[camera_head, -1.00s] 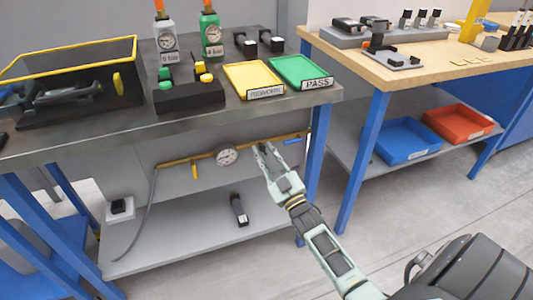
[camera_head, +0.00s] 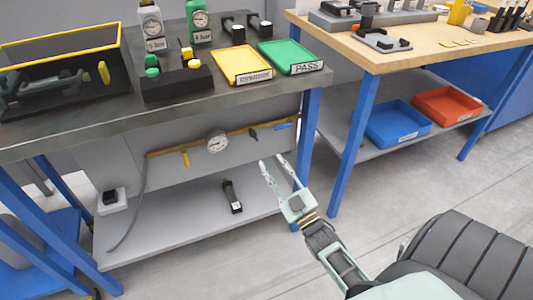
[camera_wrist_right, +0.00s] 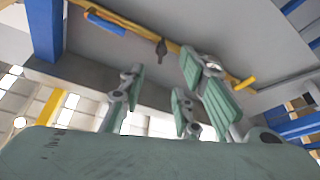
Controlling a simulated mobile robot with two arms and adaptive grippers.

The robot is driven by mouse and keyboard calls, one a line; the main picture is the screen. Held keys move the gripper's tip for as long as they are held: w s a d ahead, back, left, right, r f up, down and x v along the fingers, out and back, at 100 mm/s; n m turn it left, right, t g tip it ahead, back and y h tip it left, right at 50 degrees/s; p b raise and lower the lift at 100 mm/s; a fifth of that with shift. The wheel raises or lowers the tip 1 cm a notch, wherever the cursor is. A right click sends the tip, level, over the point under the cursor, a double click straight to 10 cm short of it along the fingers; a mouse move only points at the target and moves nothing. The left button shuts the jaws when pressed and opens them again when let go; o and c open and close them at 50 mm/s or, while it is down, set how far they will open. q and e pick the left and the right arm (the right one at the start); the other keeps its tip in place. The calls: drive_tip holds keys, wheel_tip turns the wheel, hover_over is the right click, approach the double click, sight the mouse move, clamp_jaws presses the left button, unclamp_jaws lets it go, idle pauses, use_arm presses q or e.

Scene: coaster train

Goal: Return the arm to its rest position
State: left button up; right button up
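My right arm comes in from the lower right in the head view. My right gripper (camera_head: 273,162) is pale green, with its two fingers spread apart and nothing between them. It is in front of the grey workbench, below the bench top and near its right blue leg. In the right wrist view the pads of the right gripper (camera_wrist_right: 163,72) also stand apart and empty, with the bench underside behind them. My left gripper is in neither view.
A yellow pipe (camera_head: 165,153) with a round gauge (camera_head: 217,142) runs under the workbench top (camera_head: 60,136). A lower shelf (camera_head: 180,222) holds a dark tool (camera_head: 232,196). A wooden table (camera_head: 385,62) stands to the right. Open floor (camera_head: 420,190) lies right of the gripper.

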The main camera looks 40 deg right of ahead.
drive_tip(key=shift+s+f, duration=0.25)
drive_tip(key=shift+s, duration=0.45)
